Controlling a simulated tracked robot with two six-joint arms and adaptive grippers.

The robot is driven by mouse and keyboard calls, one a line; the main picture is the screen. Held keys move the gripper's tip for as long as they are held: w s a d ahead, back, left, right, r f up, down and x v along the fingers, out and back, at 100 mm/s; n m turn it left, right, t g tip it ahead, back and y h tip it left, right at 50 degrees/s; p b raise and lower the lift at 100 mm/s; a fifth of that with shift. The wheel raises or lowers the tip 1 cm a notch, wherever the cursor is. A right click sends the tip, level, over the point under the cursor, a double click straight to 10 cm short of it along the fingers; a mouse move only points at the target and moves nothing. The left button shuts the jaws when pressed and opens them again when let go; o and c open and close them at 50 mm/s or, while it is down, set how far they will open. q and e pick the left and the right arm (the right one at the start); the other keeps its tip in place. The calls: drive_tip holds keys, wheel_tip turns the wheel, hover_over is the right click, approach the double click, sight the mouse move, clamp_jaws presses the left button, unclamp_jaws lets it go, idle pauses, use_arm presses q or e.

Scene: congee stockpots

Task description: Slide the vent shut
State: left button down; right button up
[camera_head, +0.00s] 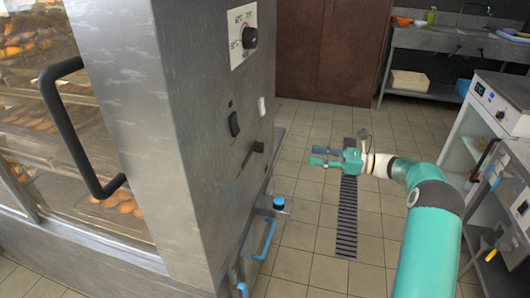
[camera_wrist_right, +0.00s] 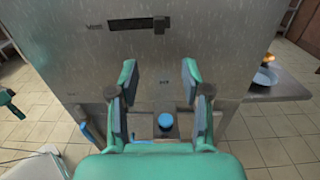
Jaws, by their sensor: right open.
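The vent is a dark horizontal slot (camera_wrist_right: 125,25) with a small "Vent" label at its left, on the steel cabinet's face in the right wrist view. A dark slider tab (camera_wrist_right: 160,25) sits at the slot's right end. In the head view the vent (camera_head: 254,149) is a dark piece jutting from the cabinet's side. My right gripper (camera_head: 317,156) is open and empty, to the right of the vent and apart from it. In the right wrist view its fingers (camera_wrist_right: 159,82) are spread below the slot. A teal part at that view's left edge may be my left gripper (camera_wrist_right: 9,102); its jaws are unclear.
The cabinet (camera_head: 130,90) carries a dial (camera_head: 250,38), two switches (camera_head: 234,124) and a black door handle (camera_head: 72,130). Low on it are a blue knob (camera_head: 279,202) and blue handle (camera_head: 265,238). Tiled floor with a drain grate (camera_head: 347,215) lies right. A counter (camera_head: 505,90) stands far right.

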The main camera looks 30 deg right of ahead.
sight(259, 148)
drive_tip(key=x, duration=1.6)
drive_tip(key=shift+w+a, duration=0.2)
drive_tip(key=shift+r, duration=0.1)
clamp_jaws()
